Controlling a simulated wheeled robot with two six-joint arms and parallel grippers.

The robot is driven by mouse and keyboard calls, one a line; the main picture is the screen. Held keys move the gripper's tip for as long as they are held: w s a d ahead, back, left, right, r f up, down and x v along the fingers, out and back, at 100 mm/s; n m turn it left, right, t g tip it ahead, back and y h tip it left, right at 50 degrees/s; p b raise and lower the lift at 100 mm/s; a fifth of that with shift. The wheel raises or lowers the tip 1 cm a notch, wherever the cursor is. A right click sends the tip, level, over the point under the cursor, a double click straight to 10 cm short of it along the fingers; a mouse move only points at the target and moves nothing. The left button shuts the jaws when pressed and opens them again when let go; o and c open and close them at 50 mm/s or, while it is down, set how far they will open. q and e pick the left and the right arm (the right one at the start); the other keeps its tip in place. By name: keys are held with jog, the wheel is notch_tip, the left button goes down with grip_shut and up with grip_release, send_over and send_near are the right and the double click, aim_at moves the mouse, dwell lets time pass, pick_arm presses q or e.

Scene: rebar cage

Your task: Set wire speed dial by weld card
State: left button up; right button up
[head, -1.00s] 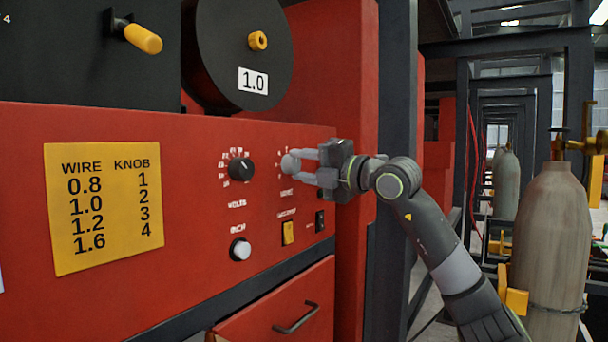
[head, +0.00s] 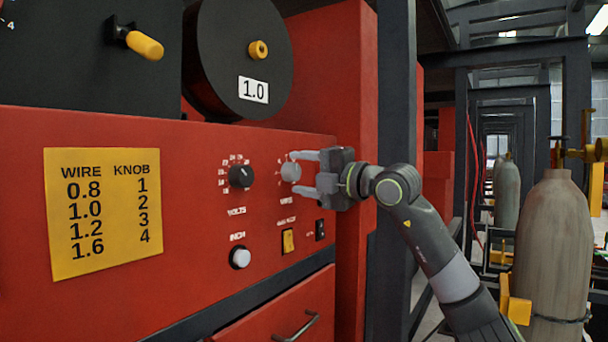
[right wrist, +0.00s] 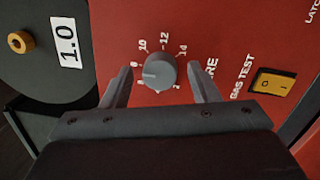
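The grey wire dial (head: 291,172) is on the red welder panel, right of the black volts knob (head: 241,177). In the right wrist view the dial (right wrist: 159,72) sits between my right gripper's fingers, with clear gaps on both sides. My right gripper (head: 310,172) is open in front of it, not closed on it. The yellow weld card (head: 104,211) pairs wire 0.8, 1.0, 1.2, 1.6 with knob 1, 2, 3, 4. The spool (head: 215,60) carries a label (head: 253,86) reading 1.0. My left gripper is not in view.
Below the dials are a white inch button (head: 240,257), a yellow gas test switch (head: 288,241) and a black switch (head: 320,230). A drawer handle (head: 297,327) sticks out lower down. A dark post (head: 397,130) and a gas cylinder (head: 553,245) stand to the right.

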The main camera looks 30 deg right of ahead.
jog(key=shift+s, duration=0.1)
jog(key=shift+s+d+f, duration=0.1)
jog(key=shift+s, duration=0.1)
pick_arm(q)
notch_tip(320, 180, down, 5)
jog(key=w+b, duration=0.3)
jog(key=b, duration=0.4)
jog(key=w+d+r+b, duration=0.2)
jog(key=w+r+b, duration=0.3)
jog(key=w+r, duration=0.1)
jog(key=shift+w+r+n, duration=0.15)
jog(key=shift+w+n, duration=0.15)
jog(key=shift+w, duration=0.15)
pick_arm(e)
jog(key=v, duration=1.6)
jog(key=shift+s+d, duration=0.2)
jog(key=shift+s, duration=0.15)
